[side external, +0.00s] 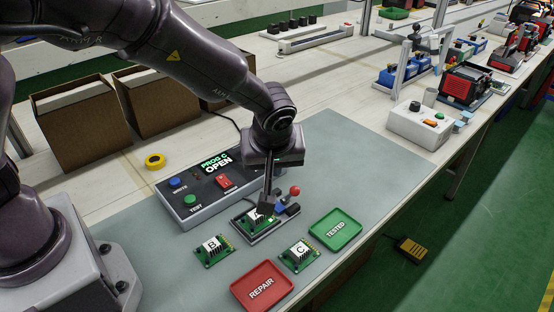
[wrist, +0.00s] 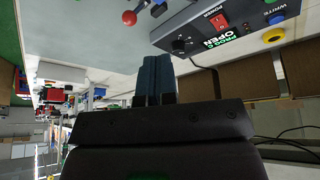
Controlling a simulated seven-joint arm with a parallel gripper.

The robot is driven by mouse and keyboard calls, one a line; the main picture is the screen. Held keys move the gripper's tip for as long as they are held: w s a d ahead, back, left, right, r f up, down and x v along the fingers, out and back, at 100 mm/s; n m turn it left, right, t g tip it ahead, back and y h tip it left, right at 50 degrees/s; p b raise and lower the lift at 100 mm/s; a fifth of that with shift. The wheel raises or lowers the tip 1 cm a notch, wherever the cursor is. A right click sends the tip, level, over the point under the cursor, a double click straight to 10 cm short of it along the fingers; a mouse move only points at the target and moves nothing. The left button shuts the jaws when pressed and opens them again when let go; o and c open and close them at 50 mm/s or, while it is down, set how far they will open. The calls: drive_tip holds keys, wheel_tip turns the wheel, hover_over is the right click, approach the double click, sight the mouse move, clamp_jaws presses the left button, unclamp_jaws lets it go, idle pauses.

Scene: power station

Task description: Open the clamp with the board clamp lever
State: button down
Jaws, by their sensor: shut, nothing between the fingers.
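The board clamp fixture (side external: 264,236) sits on the grey mat in front of the programmer box and holds a green board (side external: 247,222) with a white label, partly hidden by my fingers. The red ball knob (side external: 295,190) of the lever stands at the fixture's back right; the knob also shows at the top of the wrist view (wrist: 129,18). My gripper (side external: 265,208) points down over the board, left of and nearer than the knob, and apart from it. Its fingers are shut and empty. I cannot tell whether the fingertips touch the board or fixture.
The programmer box (side external: 196,215) behind the fixture displays "PROG C OPEN". Boards B (side external: 213,251) and C (side external: 299,255), a red REPAIR tray (side external: 262,287) and a green TESTED tray (side external: 336,230) lie around the fixture. The mat right of the knob is clear.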

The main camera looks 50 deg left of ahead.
drive_tip(key=shift+s+d+r, duration=0.2)
drive_tip(key=shift+d+r, duration=0.35)
drive_tip(key=shift+r, duration=0.1)
drive_tip(key=shift+s+d+r, duration=0.2)
drive_tip(key=shift+d+r, duration=0.3)
drive_tip(key=shift+r, duration=0.15)
drive_tip(key=s+a+r+m+g+h, duration=0.2)
drive_tip(key=s+r+m+g+h, duration=0.15)
drive_tip(key=s+m, duration=0.65)
drive_tip(key=s+a+r+t, duration=0.3)
drive_tip(key=s+a+r, duration=0.1)
drive_tip(key=a+r, duration=0.1)
drive_tip(key=s+a+r+m+t, duration=0.1)
drive_tip(key=s+a+r+t, duration=0.2)
drive_tip(key=r, duration=0.4)
drive_tip(key=shift+s+a+r, duration=0.3)
drive_tip(key=shift+s+a, duration=0.5)
drive_tip(key=shift+a, duration=0.25)
